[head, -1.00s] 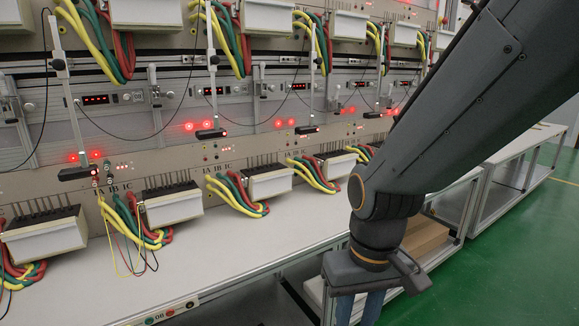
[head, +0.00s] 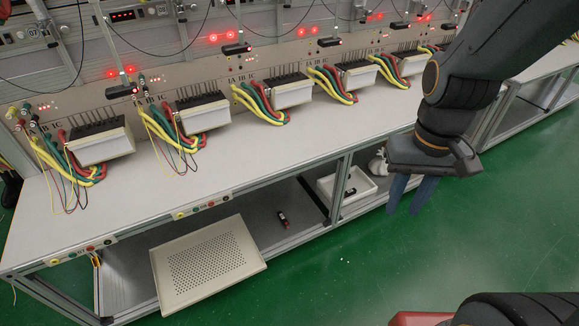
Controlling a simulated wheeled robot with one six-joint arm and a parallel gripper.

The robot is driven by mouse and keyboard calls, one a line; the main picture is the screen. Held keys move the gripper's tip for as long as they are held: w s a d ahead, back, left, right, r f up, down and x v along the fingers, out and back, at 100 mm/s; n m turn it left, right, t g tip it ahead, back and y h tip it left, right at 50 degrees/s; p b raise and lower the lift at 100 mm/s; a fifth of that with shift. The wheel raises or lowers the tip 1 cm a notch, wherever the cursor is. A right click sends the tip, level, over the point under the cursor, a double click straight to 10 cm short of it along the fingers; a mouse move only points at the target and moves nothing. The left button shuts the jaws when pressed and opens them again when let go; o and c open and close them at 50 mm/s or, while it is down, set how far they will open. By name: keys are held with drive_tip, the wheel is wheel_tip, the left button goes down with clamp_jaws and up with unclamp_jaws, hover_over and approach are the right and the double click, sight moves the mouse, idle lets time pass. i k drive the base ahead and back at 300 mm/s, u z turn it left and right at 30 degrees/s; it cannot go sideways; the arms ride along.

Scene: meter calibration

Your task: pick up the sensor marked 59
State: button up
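No marking 59 is legible in the head view. A small dark object with red and pale parts (head: 283,219) lies on the lower shelf under the bench. Another small dark item (head: 350,191) is in a white bin (head: 366,188) to its right. Black devices with small red lights, such as one at the left (head: 121,91) and one further right (head: 236,49), hang at the panel. My gripper (head: 408,205) points down in front of the bench, right of the bin. Its two blue-grey fingers are apart, with nothing seen between them.
A perforated beige panel (head: 208,262) leans out from the lower shelf. The white bench top (head: 190,190) carries several meters with coloured cables along the back. A red object (head: 420,318) shows at the bottom edge.

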sight(285, 223)
drive_tip(key=z, duration=0.5)
drive_tip(key=k, duration=1.2)
drive_tip(key=u, duration=0.05)
drive_tip(key=i, duration=0.7)
drive_tip(key=u, duration=0.4)
